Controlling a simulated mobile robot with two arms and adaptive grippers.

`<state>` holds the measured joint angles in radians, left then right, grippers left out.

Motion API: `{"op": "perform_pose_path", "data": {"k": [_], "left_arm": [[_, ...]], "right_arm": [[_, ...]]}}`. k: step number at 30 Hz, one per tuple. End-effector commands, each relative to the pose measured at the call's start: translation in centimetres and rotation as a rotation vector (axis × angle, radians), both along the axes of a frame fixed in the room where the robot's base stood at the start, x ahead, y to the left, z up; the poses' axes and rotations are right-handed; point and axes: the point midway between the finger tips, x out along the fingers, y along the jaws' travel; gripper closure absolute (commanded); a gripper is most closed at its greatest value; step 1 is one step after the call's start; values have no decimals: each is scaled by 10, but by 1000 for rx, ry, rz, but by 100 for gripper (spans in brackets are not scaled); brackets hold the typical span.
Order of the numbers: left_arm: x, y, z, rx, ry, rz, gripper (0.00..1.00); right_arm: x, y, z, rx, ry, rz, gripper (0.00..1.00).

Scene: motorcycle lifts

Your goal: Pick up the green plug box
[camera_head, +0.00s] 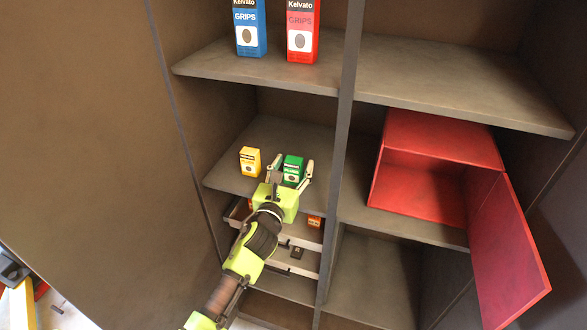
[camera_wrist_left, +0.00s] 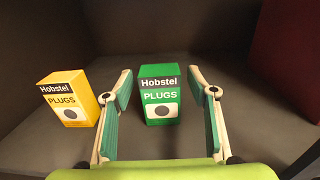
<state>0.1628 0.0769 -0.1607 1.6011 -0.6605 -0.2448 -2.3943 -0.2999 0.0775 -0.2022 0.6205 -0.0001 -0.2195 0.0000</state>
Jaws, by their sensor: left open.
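The green plug box (camera_head: 293,168) stands upright on the middle left shelf. In the left wrist view the green plug box (camera_wrist_left: 159,95) shows its "Hobstel PLUGS" label and stands ahead, between the lines of the two fingers. My left gripper (camera_head: 290,168) is open in front of it, with one finger to each side. In the left wrist view the open fingers of my left gripper (camera_wrist_left: 164,84) have a gap on both sides of the box; I cannot tell how far they reach along it. My right gripper is not in view.
A yellow plug box (camera_head: 250,161) stands just left on the same shelf (camera_head: 225,178). Blue (camera_head: 250,28) and red (camera_head: 302,30) grips boxes stand on the shelf above. A red open-doored box (camera_head: 440,160) is to the right, past the upright divider (camera_head: 341,140). A drawer lies below.

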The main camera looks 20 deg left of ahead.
Motion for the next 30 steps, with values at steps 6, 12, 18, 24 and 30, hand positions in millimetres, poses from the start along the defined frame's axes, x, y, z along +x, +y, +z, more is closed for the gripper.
{"op": "perform_pose_path", "data": {"k": [6, 12, 18, 24, 30], "left_arm": [[5, 0, -1, 0, 0, -1, 47], [5, 0, 0, -1, 0, -1, 73], [5, 0, 1, -1, -2, -1, 94], [5, 0, 1, 0, -2, -1, 94], [5, 0, 13, 2, -5, -2, 94]], "right_arm": [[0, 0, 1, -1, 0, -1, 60], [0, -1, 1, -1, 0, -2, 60], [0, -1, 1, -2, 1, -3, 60], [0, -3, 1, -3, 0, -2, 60], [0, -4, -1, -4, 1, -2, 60]]}}
